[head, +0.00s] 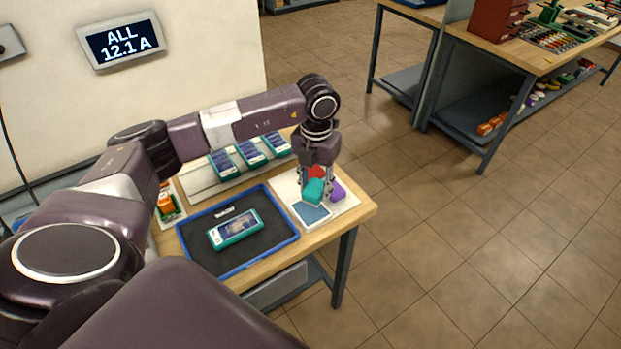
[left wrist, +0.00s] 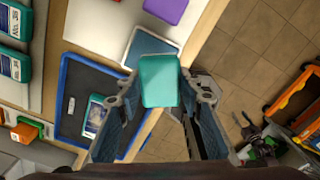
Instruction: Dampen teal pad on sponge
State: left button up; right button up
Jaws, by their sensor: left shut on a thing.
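My left gripper (head: 316,187) is shut on the teal pad (head: 313,191). The pad also shows between the fingers in the left wrist view (left wrist: 160,81). The blue sponge (head: 311,213) lies in a white-rimmed dish at the near end of a white tray (head: 349,206). In the head view the pad is beside and just behind the sponge; in the left wrist view it overlaps the sponge's lower part (left wrist: 150,45). I cannot tell whether they touch. My right gripper is not in view.
A purple pad (head: 338,190) and a red pad (head: 317,172) are on the white tray close to the gripper. A blue-edged tray (head: 189,262) holds a teal-cased device (head: 235,230). Several similar devices (head: 249,152) stand on a rack behind. Open floor lies right of the table.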

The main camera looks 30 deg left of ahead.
pick_arm(q)
jog(key=n, duration=0.1)
jog(key=a+n, duration=0.1)
jog(key=shift+w+a+f+n, duration=0.15)
jog(key=shift+w+a+n, duration=0.05)
jog(key=shift+a+n, duration=0.1)
jog(key=shift+a+f+n, duration=0.15)
jog(key=shift+f+n, duration=0.05)
jog(key=shift+n, duration=0.2)
jog(key=b, duration=0.3)
send_over(310, 210)
notch_tip(310, 210, down, 4)
jog(key=shift+w+f, duration=0.15)
jog(key=shift+f, duration=0.8)
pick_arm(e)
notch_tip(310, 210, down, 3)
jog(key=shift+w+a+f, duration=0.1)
pick_arm(q)
jog(key=shift+f+b, duration=0.45)
jog(key=shift+b, duration=0.1)
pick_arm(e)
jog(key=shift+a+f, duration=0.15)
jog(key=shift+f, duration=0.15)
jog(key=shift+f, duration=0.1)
